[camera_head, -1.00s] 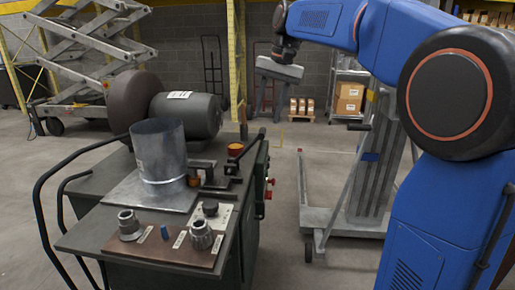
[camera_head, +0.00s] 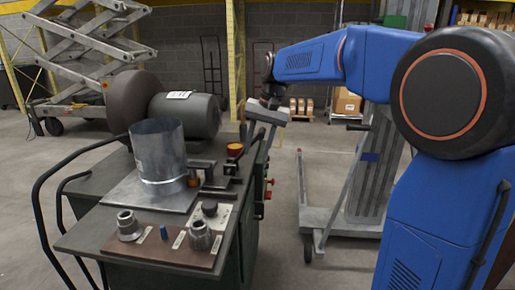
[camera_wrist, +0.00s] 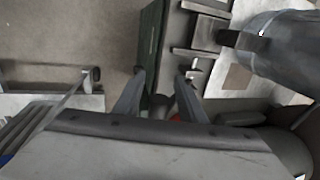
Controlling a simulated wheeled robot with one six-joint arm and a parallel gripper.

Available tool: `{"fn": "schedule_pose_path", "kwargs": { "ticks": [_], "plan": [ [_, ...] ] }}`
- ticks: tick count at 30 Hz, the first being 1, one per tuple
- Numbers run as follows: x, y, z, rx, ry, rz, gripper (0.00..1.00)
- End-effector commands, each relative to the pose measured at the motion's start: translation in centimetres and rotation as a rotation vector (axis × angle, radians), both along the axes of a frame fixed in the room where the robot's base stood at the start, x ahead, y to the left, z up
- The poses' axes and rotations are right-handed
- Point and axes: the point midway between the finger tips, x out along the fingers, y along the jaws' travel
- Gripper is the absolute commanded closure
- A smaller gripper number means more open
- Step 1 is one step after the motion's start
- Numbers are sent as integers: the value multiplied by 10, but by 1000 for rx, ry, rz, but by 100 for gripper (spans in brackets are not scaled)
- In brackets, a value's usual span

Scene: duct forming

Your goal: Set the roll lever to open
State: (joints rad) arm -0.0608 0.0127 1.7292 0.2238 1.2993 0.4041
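The forming machine (camera_head: 120,205) carries an upright sheet-metal duct (camera_head: 157,155). I cannot tell for certain which part is the roll lever; a dark angled bar (camera_head: 252,153) rises at the machine's right edge, beside an orange round part (camera_head: 235,149). My gripper (camera_head: 245,130) hangs above that edge, pointing down. In the wrist view its two fingers (camera_wrist: 159,92) are apart, with nothing clearly held. A dark rounded part and a bit of red (camera_wrist: 177,117) show between and below them, partly hidden by the gripper body.
A control panel (camera_head: 155,247) with several knobs is at the machine's front. Red buttons (camera_head: 268,188) are on its right side. A motor (camera_head: 187,114) and round wheel (camera_head: 132,102) stand behind the duct. A wheeled lift (camera_head: 340,214) stands to the right, with open floor between.

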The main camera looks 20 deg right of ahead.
Motion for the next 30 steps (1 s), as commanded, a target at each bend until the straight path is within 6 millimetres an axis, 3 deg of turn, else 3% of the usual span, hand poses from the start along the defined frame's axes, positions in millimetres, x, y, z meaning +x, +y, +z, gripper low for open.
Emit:
{"fn": "schedule_pose_path", "kwargs": {
  "ticks": [5, 10, 11, 20, 30],
  "plan": [
    [0, 0, 0, 0, 0, 0, 63],
    [0, 0, 0, 0, 0, 0, 99],
    [0, 0, 0, 0, 0, 0, 100],
    [1, 3, 2, -17, 7, 1, 100],
    [8, 20, 17, -182, 75, 5, 100]
  ]
}}
